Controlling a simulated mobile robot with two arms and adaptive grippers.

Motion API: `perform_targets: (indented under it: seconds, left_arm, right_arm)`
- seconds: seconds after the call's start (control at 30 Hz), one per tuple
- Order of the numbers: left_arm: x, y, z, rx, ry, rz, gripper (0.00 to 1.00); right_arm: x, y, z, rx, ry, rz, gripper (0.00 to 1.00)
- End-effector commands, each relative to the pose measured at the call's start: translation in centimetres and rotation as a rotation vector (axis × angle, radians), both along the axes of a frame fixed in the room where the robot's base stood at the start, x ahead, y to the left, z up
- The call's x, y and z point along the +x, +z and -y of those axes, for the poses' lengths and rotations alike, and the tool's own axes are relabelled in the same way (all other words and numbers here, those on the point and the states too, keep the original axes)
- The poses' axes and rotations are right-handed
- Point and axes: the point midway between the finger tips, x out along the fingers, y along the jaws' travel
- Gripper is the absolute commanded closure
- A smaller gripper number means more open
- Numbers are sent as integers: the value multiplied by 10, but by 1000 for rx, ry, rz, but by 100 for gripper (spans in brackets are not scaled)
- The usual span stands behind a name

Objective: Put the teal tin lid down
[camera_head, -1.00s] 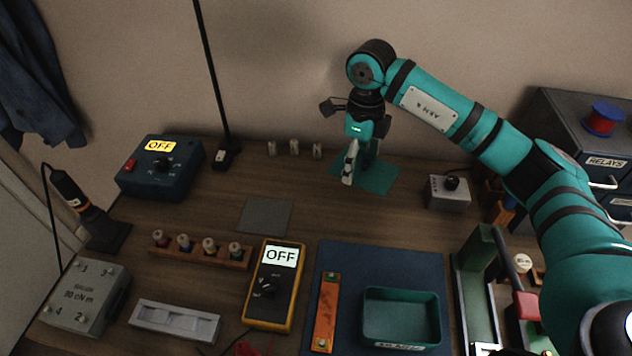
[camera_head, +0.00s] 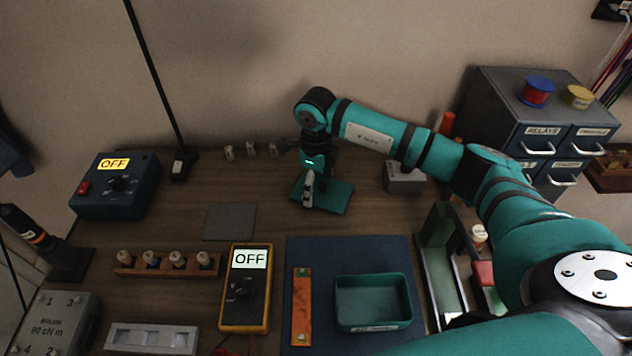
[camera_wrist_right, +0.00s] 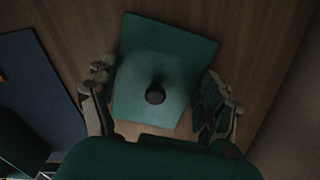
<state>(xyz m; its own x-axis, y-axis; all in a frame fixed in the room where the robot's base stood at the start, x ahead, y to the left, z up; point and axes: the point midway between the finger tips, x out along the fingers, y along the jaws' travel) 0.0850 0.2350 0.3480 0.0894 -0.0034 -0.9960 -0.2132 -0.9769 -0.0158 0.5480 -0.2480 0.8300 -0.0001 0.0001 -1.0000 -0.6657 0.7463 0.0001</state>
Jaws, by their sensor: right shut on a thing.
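The teal tin lid (camera_head: 334,196) is a flat plate at the back of the wooden table, low over it or on it; I cannot tell whether it touches. In the right wrist view the lid (camera_wrist_right: 165,55) shows a dark round knob (camera_wrist_right: 155,94) at its middle. My right gripper (camera_head: 309,188) points down at the lid, with its fingers (camera_wrist_right: 158,105) on either side, shut on the lid. The exact contact is hard to see in the dim wrist view. The open teal tin (camera_head: 372,326) stands on the blue mat (camera_head: 345,252) in front. My left gripper is not in view.
A grey box with a knob (camera_head: 404,178) stands right of the lid. Small metal cylinders (camera_head: 250,149) stand behind left. A grey pad (camera_head: 229,222) lies left. A multimeter (camera_head: 246,288) and orange bar (camera_head: 301,305) are in front. Drawers (camera_head: 535,135) stand right.

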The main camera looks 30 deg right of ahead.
Motion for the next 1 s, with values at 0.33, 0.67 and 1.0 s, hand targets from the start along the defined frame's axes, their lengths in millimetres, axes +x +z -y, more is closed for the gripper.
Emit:
perform_targets:
  seconds: [0.33, 0.67, 1.0]
  left_arm:
    - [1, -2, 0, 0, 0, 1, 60]
    - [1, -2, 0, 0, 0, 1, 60]
    - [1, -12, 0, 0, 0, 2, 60]
  right_arm:
    - [0, -2, 0, 0, 0, 0, 0]
    - [1, 8, 0, 1, 1, 3, 0]
    - [1, 77, 0, 1, 1, 6, 0]
